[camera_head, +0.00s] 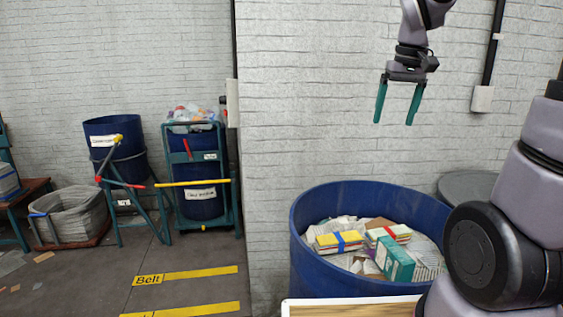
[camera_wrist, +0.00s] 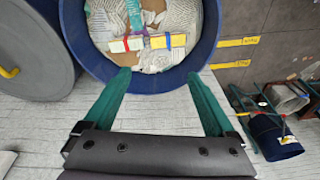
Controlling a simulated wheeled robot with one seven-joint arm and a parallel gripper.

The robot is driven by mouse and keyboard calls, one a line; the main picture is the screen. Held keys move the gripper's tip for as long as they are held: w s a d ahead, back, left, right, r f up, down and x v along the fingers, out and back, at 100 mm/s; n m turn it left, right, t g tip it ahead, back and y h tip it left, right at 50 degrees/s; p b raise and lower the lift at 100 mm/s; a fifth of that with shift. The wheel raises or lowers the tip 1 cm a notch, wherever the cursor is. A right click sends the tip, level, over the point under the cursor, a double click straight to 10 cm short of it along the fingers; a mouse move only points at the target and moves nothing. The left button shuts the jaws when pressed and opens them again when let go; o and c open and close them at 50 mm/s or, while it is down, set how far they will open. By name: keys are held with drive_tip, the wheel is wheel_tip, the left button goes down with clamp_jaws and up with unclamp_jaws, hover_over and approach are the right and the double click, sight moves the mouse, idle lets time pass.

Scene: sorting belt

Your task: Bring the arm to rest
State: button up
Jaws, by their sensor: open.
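My gripper (camera_head: 396,118) hangs from my arm at the upper right of the head view, with its two teal fingers pointing down. The fingers are spread apart with nothing between them. It is above a blue round bin (camera_head: 312,268), well clear of it. The wrist view also shows my gripper (camera_wrist: 160,95) open and empty, with the blue bin (camera_wrist: 212,28) beyond the fingertips.
The bin holds papers, a teal box (camera_head: 395,259) and strapped bundles (camera_head: 339,241). A grey round lid or drum (camera_head: 470,186) stands behind it. A wooden-edged board (camera_head: 350,308) is in front. Bins on stands (camera_head: 115,150) are at far left. Yellow floor marks (camera_head: 186,274) lie on open floor.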

drive_tip(key=s+a+r+m+t, duration=0.1)
drive_tip(key=s+r+m+t, duration=0.1)
drive_tip(key=s, duration=0.4)
drive_tip(key=s+a+r+m+t+y, duration=0.1)
drive_tip(key=s+r+m+t, duration=0.1)
drive_tip(key=s, duration=0.5)
drive_tip(key=shift+s+a+t, duration=0.25)
drive_tip(key=shift+a+t, duration=0.1)
drive_tip(key=shift+t, duration=0.05)
idle(0.8)
